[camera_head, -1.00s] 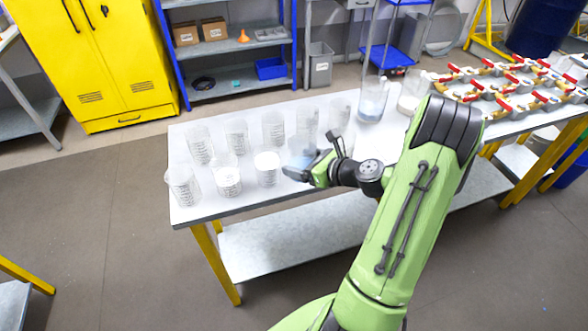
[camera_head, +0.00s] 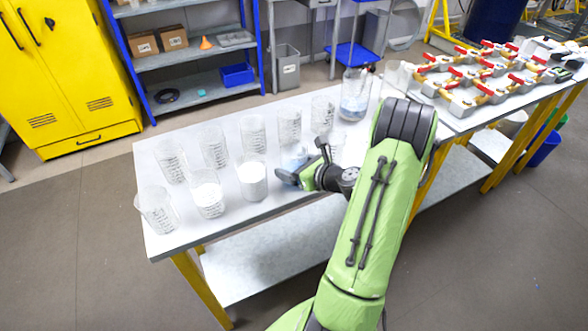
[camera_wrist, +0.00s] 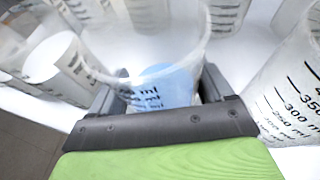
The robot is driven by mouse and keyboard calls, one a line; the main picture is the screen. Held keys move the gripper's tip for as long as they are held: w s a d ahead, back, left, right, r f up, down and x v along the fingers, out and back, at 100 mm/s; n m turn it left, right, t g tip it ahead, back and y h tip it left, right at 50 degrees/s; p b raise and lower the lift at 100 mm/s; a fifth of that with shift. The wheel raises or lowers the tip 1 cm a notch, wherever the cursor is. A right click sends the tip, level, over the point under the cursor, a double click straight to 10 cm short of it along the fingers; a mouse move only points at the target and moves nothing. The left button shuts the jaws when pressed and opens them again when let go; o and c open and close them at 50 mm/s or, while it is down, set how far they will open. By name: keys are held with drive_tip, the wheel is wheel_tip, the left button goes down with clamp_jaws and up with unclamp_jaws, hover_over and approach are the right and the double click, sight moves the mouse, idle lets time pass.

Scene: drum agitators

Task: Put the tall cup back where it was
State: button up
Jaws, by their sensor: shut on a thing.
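My gripper (camera_head: 294,174) is at the front edge of the white table (camera_head: 235,222), at the right end of the front row of cups. It is shut on a clear cup with blue liquid (camera_head: 293,155). In the wrist view this cup (camera_wrist: 145,45) stands roughly upright between the two fingers (camera_wrist: 160,92), its wide rim toward the camera and ml marks on its wall. My gripper partly hides it in the head view. I cannot tell whether its base touches the table.
Close to its left stands a cup with white contents (camera_head: 252,182); another (camera_head: 208,200) and a clear cup (camera_head: 156,212) follow. Several clear marked cups (camera_head: 253,133) form a row behind. A jug with blue liquid (camera_head: 355,98) and red-handled valves (camera_head: 470,75) are farther right.

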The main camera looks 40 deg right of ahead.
drive_tip(key=o, duration=1.2)
drive_tip(key=shift+f, duration=0.1)
drive_tip(key=shift+s+r, duration=0.3)
drive_tip(key=p+v, duration=0.1)
drive_tip(key=v, duration=1)
drive_tip(key=shift+s+p, duration=0.2)
drive_tip(key=shift+p, duration=0.1)
